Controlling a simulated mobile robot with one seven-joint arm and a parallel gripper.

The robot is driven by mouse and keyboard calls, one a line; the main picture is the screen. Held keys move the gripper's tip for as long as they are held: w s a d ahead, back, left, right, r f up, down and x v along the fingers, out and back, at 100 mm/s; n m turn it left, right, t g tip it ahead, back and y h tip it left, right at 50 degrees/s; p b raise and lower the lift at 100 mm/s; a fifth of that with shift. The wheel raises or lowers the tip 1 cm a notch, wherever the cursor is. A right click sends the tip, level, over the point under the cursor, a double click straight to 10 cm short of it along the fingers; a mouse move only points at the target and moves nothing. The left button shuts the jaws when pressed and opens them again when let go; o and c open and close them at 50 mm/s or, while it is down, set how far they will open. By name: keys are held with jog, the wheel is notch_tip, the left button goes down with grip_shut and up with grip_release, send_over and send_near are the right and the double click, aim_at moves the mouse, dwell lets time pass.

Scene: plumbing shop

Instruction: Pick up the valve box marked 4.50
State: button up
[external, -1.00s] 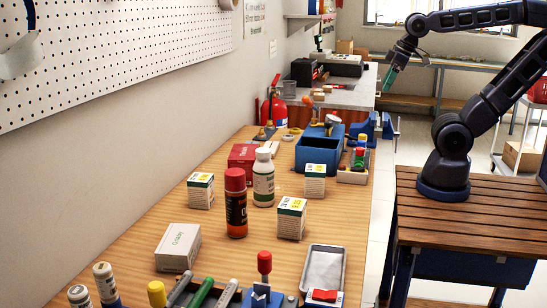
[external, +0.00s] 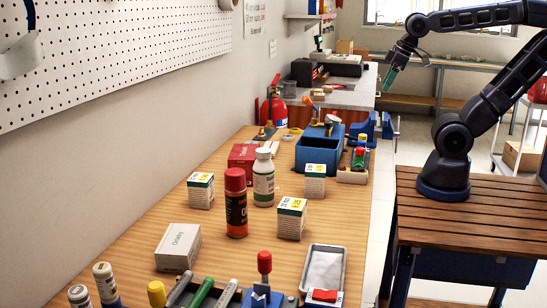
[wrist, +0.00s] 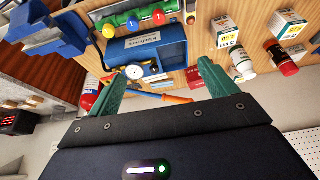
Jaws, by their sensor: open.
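Three white valve boxes with green and yellow price labels stand on the wooden bench in the external view: one behind on the right (external: 315,183), one in front (external: 291,219), one at left (external: 200,191). Their prices are too small to read there. In the wrist view, the box beside the blue toolbox (wrist: 223,27) has a yellow label that seems to read 4.50; another box (wrist: 289,25) stands farther right, its price unclear. My gripper (external: 389,78) is open and empty, raised beyond the boxes; its teal fingers (wrist: 160,84) frame the toolbox area in the wrist view.
A blue toolbox (external: 318,153) with a gauge stands close to the right-hand box. A red-capped spray can (external: 236,205) and white bottle (external: 263,180) stand between the boxes. A red box (external: 243,156) is behind them. A grey tray (external: 323,270) lies in front.

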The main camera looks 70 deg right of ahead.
jog(key=n+g, duration=0.1)
jog(key=g, duration=0.4)
send_over(319, 167)
notch_tip(319, 167, down, 19)
jog(key=shift+d+f, duration=0.1)
jog(key=shift+d, duration=0.05)
jog(key=shift+a+f, duration=0.2)
jog(key=shift+f, duration=0.4)
notch_tip(319, 167, down, 5)
jog(key=shift+r, duration=0.2)
jog(key=shift+w+a+f, duration=0.1)
jog(key=shift+w+f, duration=0.05)
jog(key=shift+f, duration=0.75)
jog(key=shift+w+a+f, duration=0.15)
jog(key=shift+f, duration=0.7)
jog(key=shift+w+a+f, duration=0.1)
jog(key=shift+w+f, duration=0.05)
jog(key=shift+f, duration=0.75)
